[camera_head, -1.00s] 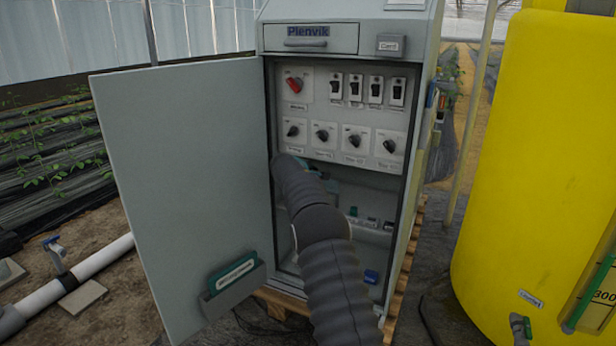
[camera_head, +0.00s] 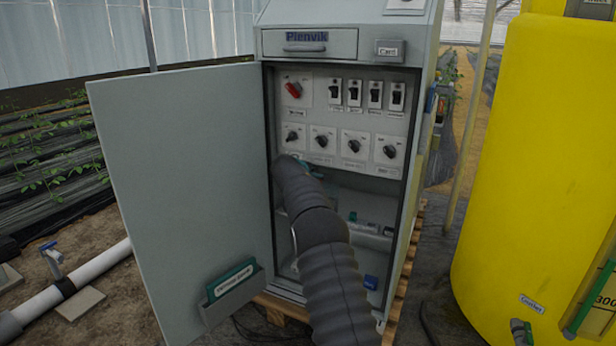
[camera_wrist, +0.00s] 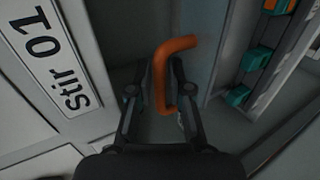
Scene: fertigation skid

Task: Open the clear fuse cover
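In the wrist view an orange bent handle (camera_wrist: 162,75) stands between the fingers of my gripper (camera_wrist: 155,88). The fingers are apart, with a gap on the handle's left; the right finger is close beside the handle, and I cannot tell whether it touches. The clear fuse cover cannot be made out as a pane; I cannot tell whether this handle belongs to it. In the head view my dark ribbed arm reaches into the open cabinet (camera_head: 425,150), below the knob row, and hides most of the gripper and what lies before it.
The cabinet door (camera_head: 180,180) stands open at left. A panel (camera_head: 340,120) with switches and knobs is above my arm. The wrist view shows a "Stir 01" label (camera_wrist: 57,55) at left and teal terminals (camera_wrist: 255,60) at right. A yellow tank (camera_head: 535,150) stands at right.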

